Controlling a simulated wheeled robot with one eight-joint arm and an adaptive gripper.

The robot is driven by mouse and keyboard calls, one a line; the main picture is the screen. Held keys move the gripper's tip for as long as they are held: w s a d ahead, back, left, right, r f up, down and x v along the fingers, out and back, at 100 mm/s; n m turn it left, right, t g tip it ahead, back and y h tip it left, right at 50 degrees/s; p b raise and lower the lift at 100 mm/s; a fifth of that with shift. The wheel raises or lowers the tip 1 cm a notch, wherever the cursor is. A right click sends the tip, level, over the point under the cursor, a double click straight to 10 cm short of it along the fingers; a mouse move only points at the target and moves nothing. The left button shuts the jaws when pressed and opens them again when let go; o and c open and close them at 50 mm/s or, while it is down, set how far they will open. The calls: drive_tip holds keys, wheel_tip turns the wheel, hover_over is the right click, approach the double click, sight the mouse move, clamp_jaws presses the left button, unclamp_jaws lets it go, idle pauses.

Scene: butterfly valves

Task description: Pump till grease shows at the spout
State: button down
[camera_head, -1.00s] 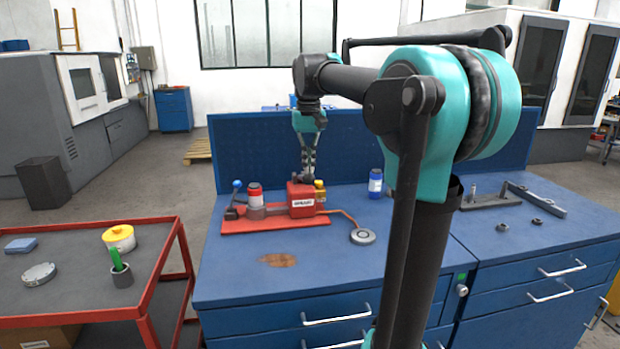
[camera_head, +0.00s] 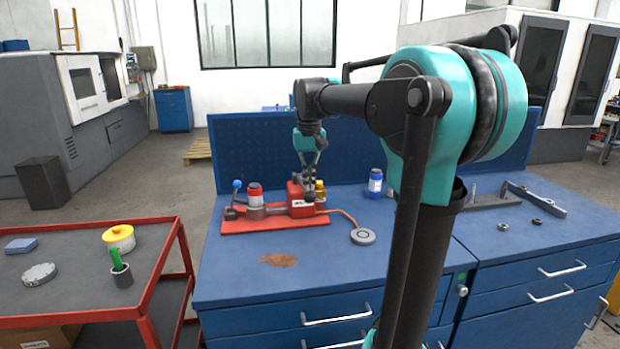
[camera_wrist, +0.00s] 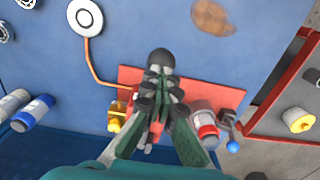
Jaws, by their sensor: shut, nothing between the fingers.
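A red pump box (camera_head: 297,207) with a white label stands on a red base plate (camera_head: 250,226) on the blue bench. My gripper (camera_head: 310,192) is shut and empty, pointing down at the front of the box and hiding part of it and its label. In the wrist view, a dark ball knob (camera_wrist: 160,61) lies just beyond my shut fingertips (camera_wrist: 159,85); I cannot tell if they touch it. An orange hose (camera_head: 346,216) runs from the pump to a round grey-white disc (camera_head: 362,236). No grease can be made out at the disc.
On the plate are a red-and-white canister (camera_head: 254,195), a blue-ball lever (camera_head: 237,185) and a brass-yellow part (camera_head: 320,190). A blue bottle (camera_head: 375,183) stands to the right. A brown stain (camera_head: 278,260) marks the otherwise clear front bench. A red cart (camera_head: 85,308) stands at left.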

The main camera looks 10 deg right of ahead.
drive_tip(key=shift+s+f, duration=0.2)
drive_tip(key=shift+f, duration=0.85)
drive_tip(key=shift+w+r, duration=0.2)
drive_tip(key=shift+r, duration=1.1)
drive_tip(key=shift+w+r, duration=0.2)
drive_tip(key=shift+r, duration=1.05)
drive_tip(key=shift+w+r, duration=0.2)
drive_tip(key=shift+r, duration=1.1)
drive_tip(key=shift+s+f, duration=0.2)
drive_tip(key=shift+f, duration=1.05)
drive_tip(key=shift+s+f, duration=0.25)
drive_tip(key=shift+f, duration=1.05)
drive_tip(key=shift+s+f, duration=0.2)
drive_tip(key=shift+f, duration=1.05)
drive_tip(key=shift+w+r, duration=0.2)
drive_tip(key=shift+r, duration=1.05)
drive_tip(key=shift+w+r, duration=0.25)
drive_tip(key=shift+r, duration=1.05)
drive_tip(key=shift+w+r, duration=0.2)
drive_tip(key=shift+r, duration=1.05)
drive_tip(key=shift+r, duration=3)
